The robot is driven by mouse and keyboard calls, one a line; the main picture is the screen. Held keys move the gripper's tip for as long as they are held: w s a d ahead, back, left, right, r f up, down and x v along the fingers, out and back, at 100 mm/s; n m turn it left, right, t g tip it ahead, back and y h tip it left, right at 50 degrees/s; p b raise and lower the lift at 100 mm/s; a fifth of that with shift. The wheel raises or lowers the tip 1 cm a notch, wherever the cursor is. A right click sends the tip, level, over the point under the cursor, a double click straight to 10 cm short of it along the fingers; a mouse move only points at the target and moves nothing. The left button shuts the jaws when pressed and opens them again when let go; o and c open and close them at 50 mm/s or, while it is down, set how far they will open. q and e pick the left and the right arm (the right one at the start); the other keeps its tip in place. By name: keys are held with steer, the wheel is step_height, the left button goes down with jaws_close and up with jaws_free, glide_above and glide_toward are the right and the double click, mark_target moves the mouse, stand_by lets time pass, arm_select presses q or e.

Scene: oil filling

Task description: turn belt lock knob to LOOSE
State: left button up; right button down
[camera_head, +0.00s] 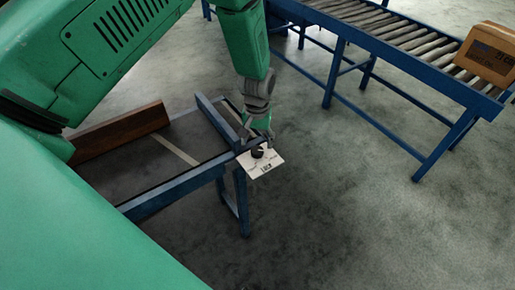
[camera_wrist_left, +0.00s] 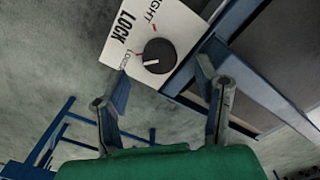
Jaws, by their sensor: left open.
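The belt lock knob (camera_head: 257,152) is a small black dial on a white label plate (camera_head: 265,168) at the corner of a blue frame. In the left wrist view the round black knob (camera_wrist_left: 159,55) sits on the white plate (camera_wrist_left: 178,20), lettered LOCK and, partly cut off, what looks like TIGHT. My left gripper (camera_head: 258,134) is just above the knob. In the wrist view its fingers (camera_wrist_left: 163,82) are spread, with the knob beyond the gap between them. My right gripper is not in view.
The blue frame (camera_head: 175,188) carrying the plate runs to the left, with a brown board (camera_head: 120,132) beside it. A roller conveyor (camera_head: 400,45) with a cardboard box (camera_head: 488,52) stands at the upper right. The concrete floor between is clear.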

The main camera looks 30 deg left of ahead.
mark_target(257, 150)
arm_select(q)
step_height(257, 150, up, 7)
steer(key=shift+r, duration=0.2)
stand_by(0.3)
steer(key=shift+m, duration=0.5)
steer(key=s+f, duration=0.2)
steer(key=s+f+b, duration=0.1)
steer(key=f, duration=0.1)
steer(key=s+f, duration=0.2)
steer(key=f, duration=0.1)
steer(key=shift+s+d+b, duration=0.1)
steer(key=shift+s+b, duration=0.2)
steer(key=shift+b, duration=0.05)
steer(key=s+d+f+m+b, duration=0.1)
steer(key=s+f, duration=0.5)
steer(key=s, duration=0.6)
steer(key=s+d+f+m+b, duration=0.2)
steer(key=s+f, duration=0.4)
steer(key=s, duration=0.6)
steer(key=shift+s+m+t+b, duration=0.25)
steer(key=shift+m+b, duration=0.35)
steer(key=shift+b, duration=0.35)
